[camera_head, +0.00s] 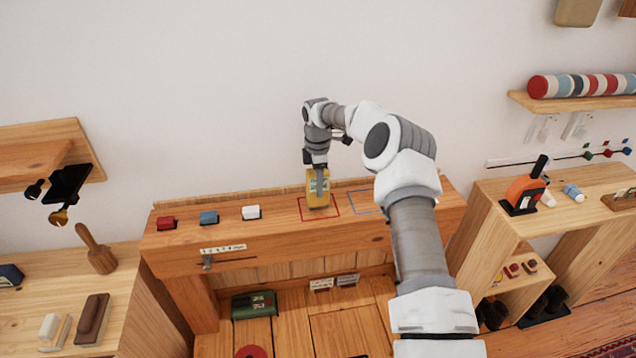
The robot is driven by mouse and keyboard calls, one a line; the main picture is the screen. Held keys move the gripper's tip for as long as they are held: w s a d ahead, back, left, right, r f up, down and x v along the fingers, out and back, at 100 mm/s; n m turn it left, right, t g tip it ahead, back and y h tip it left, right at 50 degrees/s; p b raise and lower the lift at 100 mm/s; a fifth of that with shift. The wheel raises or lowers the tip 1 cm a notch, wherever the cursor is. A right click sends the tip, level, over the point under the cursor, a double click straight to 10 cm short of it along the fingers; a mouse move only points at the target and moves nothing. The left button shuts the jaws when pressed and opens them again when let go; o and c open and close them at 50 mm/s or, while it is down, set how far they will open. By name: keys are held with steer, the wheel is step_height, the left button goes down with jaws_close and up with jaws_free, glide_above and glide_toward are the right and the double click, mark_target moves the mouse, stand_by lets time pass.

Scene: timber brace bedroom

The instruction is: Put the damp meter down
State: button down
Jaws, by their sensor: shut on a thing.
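The damp meter (318,199) is a yellow block-like device with a dark and greenish face. It is upright at the red outlined square (334,213) on the wooden bench top (278,213). My gripper (317,172) is above it, pointing down, shut on its upper part. The meter's lower end appears at or just above the surface, within the left part of the red outline. I cannot tell whether it touches the wood.
A blue outlined square (362,202) lies right of the red one, partly behind my arm. A green case (254,304) sits below. An orange tool (524,190) stands on the right shelf.

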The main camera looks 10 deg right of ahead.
steer(key=shift+f, duration=0.2)
steer(key=shift+f, duration=0.1)
steer(key=shift+f, duration=0.15)
steer(key=shift+c, duration=1.6)
jaws_free()
steer(key=shift+r, duration=0.2)
